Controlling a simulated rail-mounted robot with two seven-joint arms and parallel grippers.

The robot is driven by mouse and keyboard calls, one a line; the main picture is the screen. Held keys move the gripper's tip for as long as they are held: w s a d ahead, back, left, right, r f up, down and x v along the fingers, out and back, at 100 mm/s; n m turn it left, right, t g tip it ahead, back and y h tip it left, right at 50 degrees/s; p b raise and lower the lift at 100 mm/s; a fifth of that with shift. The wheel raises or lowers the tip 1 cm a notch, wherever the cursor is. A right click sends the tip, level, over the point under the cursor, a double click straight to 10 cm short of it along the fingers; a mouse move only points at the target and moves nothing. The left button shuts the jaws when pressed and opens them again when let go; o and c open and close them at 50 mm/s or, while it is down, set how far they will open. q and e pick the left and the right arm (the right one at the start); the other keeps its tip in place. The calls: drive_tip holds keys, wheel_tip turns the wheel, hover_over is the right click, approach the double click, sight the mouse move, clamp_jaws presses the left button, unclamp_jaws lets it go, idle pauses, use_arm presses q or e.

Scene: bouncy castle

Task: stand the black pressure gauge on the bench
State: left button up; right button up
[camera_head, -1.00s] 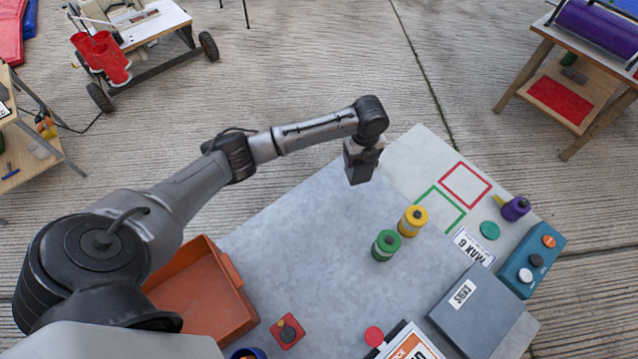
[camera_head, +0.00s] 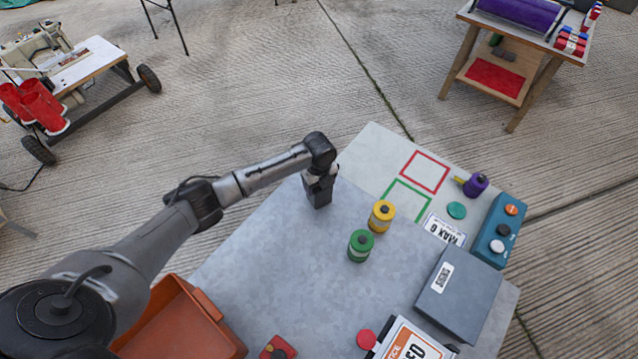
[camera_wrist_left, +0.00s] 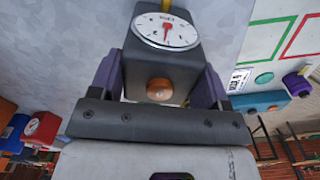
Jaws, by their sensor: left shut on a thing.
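My left gripper (camera_head: 318,182) is at the far edge of the grey bench (camera_head: 290,270). It is shut on the black pressure gauge (camera_head: 319,195), a dark boxy block. In the left wrist view the gauge (camera_wrist_left: 165,68) sits between the two purple-grey fingers of the gripper (camera_wrist_left: 158,85). It shows a white dial with a red needle and an orange knob. The gauge looks roughly upright. I cannot tell whether its base touches the bench. My right gripper is not in view.
A green can (camera_head: 361,246) and a yellow can (camera_head: 381,216) stand right of the gauge. A grey box (camera_head: 465,295), a teal button box (camera_head: 498,231) and a purple can (camera_head: 475,185) are farther right. An orange bin (camera_head: 180,330) is at left. Bare bench lies between.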

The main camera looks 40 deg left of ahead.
use_arm(q)
drive_tip(key=shift+w, duration=0.1)
drive_tip(key=o, duration=1.2)
drive_tip(key=shift+f, duration=0.1)
drive_tip(key=shift+c, duration=0.2)
